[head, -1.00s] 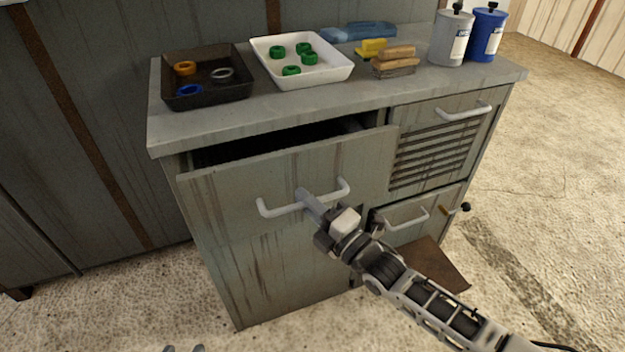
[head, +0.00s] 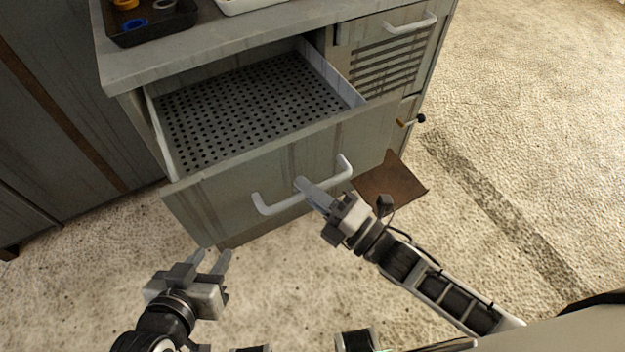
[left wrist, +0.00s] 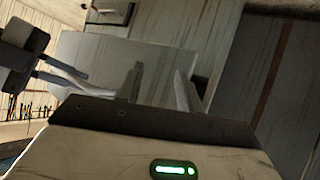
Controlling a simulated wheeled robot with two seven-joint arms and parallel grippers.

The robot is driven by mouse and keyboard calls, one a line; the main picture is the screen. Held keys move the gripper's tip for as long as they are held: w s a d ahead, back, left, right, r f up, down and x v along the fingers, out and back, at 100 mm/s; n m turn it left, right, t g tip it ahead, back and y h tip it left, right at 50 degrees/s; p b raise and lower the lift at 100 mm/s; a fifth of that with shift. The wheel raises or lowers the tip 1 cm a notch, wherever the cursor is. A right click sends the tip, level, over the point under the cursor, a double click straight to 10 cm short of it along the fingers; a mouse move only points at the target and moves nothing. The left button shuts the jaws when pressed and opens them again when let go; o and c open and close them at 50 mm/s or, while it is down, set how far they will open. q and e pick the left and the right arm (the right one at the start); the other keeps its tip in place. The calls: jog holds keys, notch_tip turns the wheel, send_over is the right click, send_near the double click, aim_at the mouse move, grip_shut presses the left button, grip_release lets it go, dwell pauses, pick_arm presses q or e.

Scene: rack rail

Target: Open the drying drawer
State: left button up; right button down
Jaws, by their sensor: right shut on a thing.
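The drying drawer (head: 240,185) is pulled well out of the grey cabinet, and its empty perforated floor (head: 250,105) shows in the head view. My right gripper (head: 308,188) is shut on the middle of the drawer's white handle (head: 268,204). My left gripper (head: 212,262) is empty, low in front of the drawer's left part, with its two fingers apart. Its fingers (left wrist: 160,88) also show apart in the left wrist view, with the drawer front behind them.
A dark tray with rings (head: 150,28) stands on the cabinet top. A vented panel with a handle (head: 410,26) is right of the drawer. A brown flap (head: 392,185) sticks out low at the right. The floor at left is clear.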

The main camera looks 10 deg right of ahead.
jog(key=c, duration=1.5)
grip_release()
jog(key=shift+o, duration=0.2)
pick_arm(q)
jog(key=shift+d+f+b, duration=0.1)
jog(key=shift+f+b, duration=0.05)
jog(key=shift+b, duration=0.45)
pick_arm(e)
jog(key=v, duration=1.6)
